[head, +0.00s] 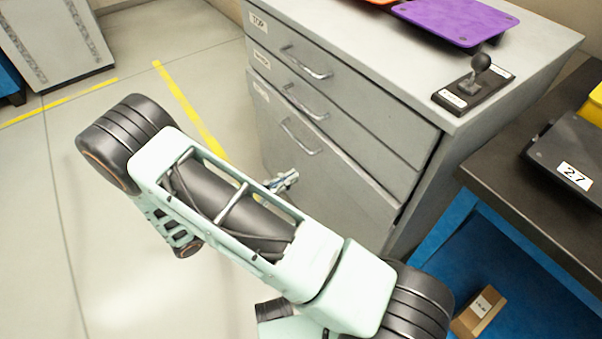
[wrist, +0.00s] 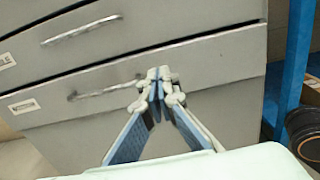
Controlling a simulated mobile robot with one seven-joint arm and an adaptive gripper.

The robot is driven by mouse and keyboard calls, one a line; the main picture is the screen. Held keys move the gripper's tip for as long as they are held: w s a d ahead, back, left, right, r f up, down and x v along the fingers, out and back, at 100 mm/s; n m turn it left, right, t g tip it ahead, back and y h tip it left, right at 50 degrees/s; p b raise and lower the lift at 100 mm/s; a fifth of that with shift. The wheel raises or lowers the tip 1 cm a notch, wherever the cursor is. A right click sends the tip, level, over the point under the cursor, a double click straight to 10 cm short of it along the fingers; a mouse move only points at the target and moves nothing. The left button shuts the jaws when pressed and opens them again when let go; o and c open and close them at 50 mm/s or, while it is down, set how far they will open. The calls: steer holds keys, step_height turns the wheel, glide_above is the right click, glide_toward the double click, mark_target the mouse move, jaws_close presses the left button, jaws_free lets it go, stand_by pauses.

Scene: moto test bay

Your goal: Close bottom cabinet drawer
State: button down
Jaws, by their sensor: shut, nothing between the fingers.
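The grey cabinet (head: 480,115) has several drawers in a stack. The bottom drawer (head: 345,185) has a bar handle (head: 300,137) near its top. In the head view its front looks slightly proud of the cabinet, with a dark gap at its right edge; how far out it is, I cannot tell. My gripper (head: 284,181) is shut and empty, low in front of this drawer. In the wrist view, the closed fingertips (wrist: 158,76) point at the bottom drawer's front (wrist: 215,80), right of its handle (wrist: 105,90). Contact cannot be told.
The middle drawer (head: 350,115) and top drawer (head: 350,75) look shut. A dark-topped blue bench (head: 500,215) stands right of the cabinet, with a cardboard box (head: 478,312) on its lower level. Floor to the left is open, with yellow tape (head: 190,110).

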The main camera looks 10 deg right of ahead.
mark_target(335, 153)
steer(key=b+x, duration=0.2)
steer(key=x, duration=0.9)
steer(key=shift+f, duration=0.1)
steer(key=shift+w+d, duration=0.1)
steer(key=shift+d, duration=0.4)
steer(key=shift+w+d+r, duration=0.1)
steer(key=shift+w+d, duration=0.05)
steer(key=shift+d, duration=0.25)
steer(key=shift+w+d+r, duration=0.15)
steer(key=shift+d, duration=0.25)
steer(key=shift+w+d+f, duration=0.1)
steer(key=shift+w+d, duration=0.05)
steer(key=shift+d, duration=0.15)
